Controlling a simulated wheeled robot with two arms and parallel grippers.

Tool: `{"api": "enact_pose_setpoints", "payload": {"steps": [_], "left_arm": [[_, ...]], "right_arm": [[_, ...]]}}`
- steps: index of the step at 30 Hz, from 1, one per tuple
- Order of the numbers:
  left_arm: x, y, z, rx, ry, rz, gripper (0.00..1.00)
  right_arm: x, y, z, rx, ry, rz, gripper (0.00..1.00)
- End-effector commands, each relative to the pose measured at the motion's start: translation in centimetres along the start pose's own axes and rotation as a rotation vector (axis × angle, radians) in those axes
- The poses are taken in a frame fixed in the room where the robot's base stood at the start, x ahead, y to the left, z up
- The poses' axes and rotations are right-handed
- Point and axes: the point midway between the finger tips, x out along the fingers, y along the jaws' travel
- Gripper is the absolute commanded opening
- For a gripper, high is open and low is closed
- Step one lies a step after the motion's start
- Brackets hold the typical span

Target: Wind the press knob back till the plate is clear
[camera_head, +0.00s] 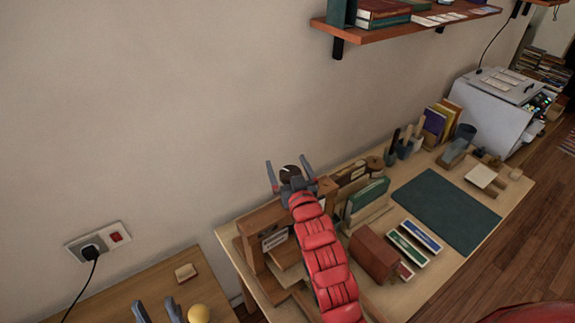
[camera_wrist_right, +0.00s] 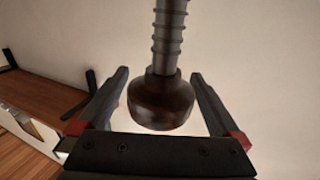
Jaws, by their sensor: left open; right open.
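The press (camera_head: 258,222) is a wooden frame at the left end of the long table. Its dark round knob (camera_head: 290,171) shows in the head view at the tip of my red right arm. In the right wrist view the knob (camera_wrist_right: 160,103) hangs on a ribbed metal screw (camera_wrist_right: 168,40). My right gripper (camera_head: 287,163) is open, with a finger on each side of the knob and a visible gap to both. My arm covers part of the press, and I cannot make out the plate clearly. My left gripper (camera_head: 156,306) is open at the bottom left.
A yellow ball (camera_head: 198,314) is beside my left gripper, near a small wooden block (camera_head: 186,272). Green books (camera_head: 368,196), a brown box (camera_head: 374,256) and a green mat (camera_head: 445,212) are right of my arm. A shelf (camera_head: 400,29) hangs above.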

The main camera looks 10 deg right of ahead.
Motion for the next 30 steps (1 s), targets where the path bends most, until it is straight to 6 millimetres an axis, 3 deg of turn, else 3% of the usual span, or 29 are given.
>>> {"api": "enact_pose_setpoints", "payload": {"steps": [2, 15, 24, 30], "left_arm": [[0.0, 0.0, 0.0, 0.0, 0.0, 0.0, 0.5], [0.0, 0.0, 0.0, 0.0, 0.0, 0.0, 0.5], [0.0, 0.0, 0.0, 0.0, 0.0, 0.0, 0.5], [-1.4, 0.1, 0.2, 0.0, 0.0, 0.0, 0.5]], "right_arm": [[0.0, 0.0, 0.0, 0.0, 0.0, 0.0, 0.93], [0.0, 0.0, 0.0, 0.0, 0.001, 0.0, 0.14], [0.0, -0.1, -0.1, -0.005, 0.005, -0.08, 0.14], [0.0, -0.5, 0.2, -0.007, 0.006, -0.194, 0.14]]}}
